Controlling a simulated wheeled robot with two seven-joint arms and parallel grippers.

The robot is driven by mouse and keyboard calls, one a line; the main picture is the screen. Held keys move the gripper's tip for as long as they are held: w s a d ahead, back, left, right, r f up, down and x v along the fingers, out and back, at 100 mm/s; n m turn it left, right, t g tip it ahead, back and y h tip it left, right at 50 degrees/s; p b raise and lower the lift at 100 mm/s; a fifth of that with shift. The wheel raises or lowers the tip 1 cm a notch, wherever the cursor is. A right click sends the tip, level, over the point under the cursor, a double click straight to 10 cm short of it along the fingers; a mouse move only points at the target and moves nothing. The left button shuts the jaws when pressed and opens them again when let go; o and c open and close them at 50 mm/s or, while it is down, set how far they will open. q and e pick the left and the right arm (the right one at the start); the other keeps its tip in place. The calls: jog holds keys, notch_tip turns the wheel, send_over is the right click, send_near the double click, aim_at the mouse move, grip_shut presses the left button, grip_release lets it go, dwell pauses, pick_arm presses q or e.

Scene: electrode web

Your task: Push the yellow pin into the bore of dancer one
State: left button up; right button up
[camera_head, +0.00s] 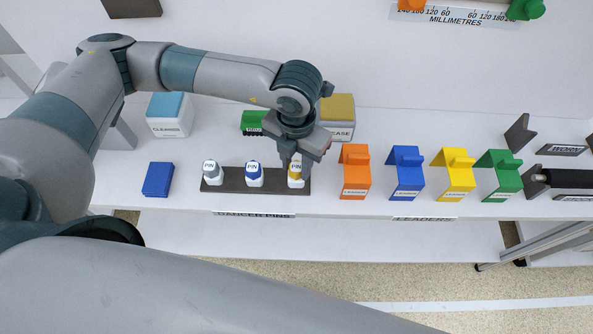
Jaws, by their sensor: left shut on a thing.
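The yellow pin (295,179), with a white cap marked PIN, stands upright at the right end of the dark pin rack (232,187). My left gripper (296,163) points down over it and is shut on its top; the fingers partly hide it. A white-capped pin (211,173) and a blue pin (254,175) stand in the same rack to the left. Dancer one and its bore cannot be made out; a scale marked MILLIMETRES (455,18) with orange and green pieces is at the top edge. My right gripper is not in view.
Orange (355,174), blue (406,176), yellow (454,178) and green (499,178) leader pieces stand right of the rack. Behind are a cleaner box (169,122), a green brush (252,122) and a case (339,112). A blue block (158,180) lies left. A dark roller (565,181) is far right.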

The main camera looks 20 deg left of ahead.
pick_arm(q)
jog(key=shift+r, duration=0.45)
dwell(0.6)
jog(key=shift+r+p, duration=0.6)
jog(key=shift+r, duration=1.15)
jog(key=shift+s, duration=0.1)
